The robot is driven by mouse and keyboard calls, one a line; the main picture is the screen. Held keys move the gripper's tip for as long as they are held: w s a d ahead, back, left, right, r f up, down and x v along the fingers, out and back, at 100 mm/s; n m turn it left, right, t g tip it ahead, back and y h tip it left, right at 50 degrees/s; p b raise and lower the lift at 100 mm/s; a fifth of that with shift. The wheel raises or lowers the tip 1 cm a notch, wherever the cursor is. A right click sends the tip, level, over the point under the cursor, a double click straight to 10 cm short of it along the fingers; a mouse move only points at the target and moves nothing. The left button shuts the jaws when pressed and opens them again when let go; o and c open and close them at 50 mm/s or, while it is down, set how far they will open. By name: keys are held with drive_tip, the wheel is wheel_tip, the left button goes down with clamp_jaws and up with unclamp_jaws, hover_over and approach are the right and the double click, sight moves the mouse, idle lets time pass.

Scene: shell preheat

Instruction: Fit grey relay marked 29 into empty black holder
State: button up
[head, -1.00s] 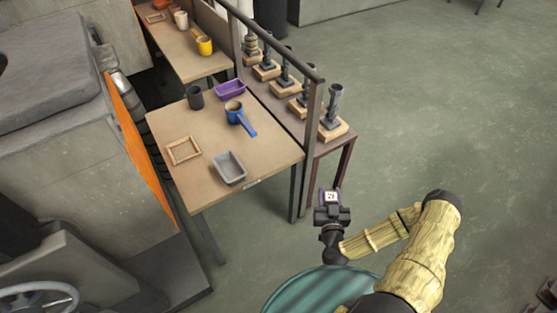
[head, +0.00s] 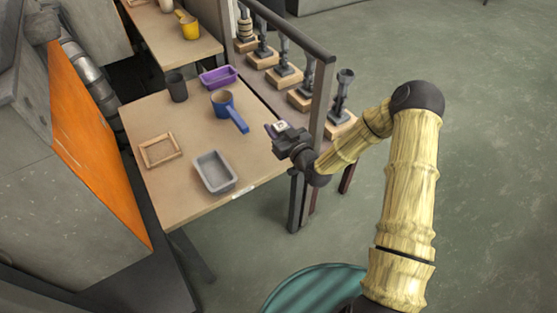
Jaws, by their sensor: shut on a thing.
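My gripper (head: 287,133) is shut on a small block with a white marked face (head: 280,126), held at the right edge of the near table. The block's sides look dark with a purplish tint. Its mark is too small to read for sure. A black cup-like holder (head: 177,87) stands upright at the back left of the near table. It seems empty, but its inside is hardly visible. My gripper is well to the right of it and nearer to me.
The near table (head: 185,205) also bears a wooden frame (head: 160,150), a grey tray (head: 214,172), a purple tray (head: 218,77) and a blue handled cup (head: 226,106). A rail post (head: 321,105) stands close to my gripper. Several dark stands on wooden blocks line the side bench.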

drive_tip(key=shift+w+a+r, duration=0.2)
drive_tip(key=shift+w+a, duration=0.15)
drive_tip(key=shift+w, duration=0.1)
drive_tip(key=shift+s+a, duration=0.15)
drive_tip(key=shift+s, duration=0.15)
wheel_tip(320, 180, down, 6)
drive_tip(key=shift+w+f, duration=0.1)
drive_tip(key=shift+f+b, duration=0.4)
drive_tip(key=shift+f, duration=1.5)
drive_tip(key=shift+f, duration=0.15)
drive_tip(key=o, duration=1)
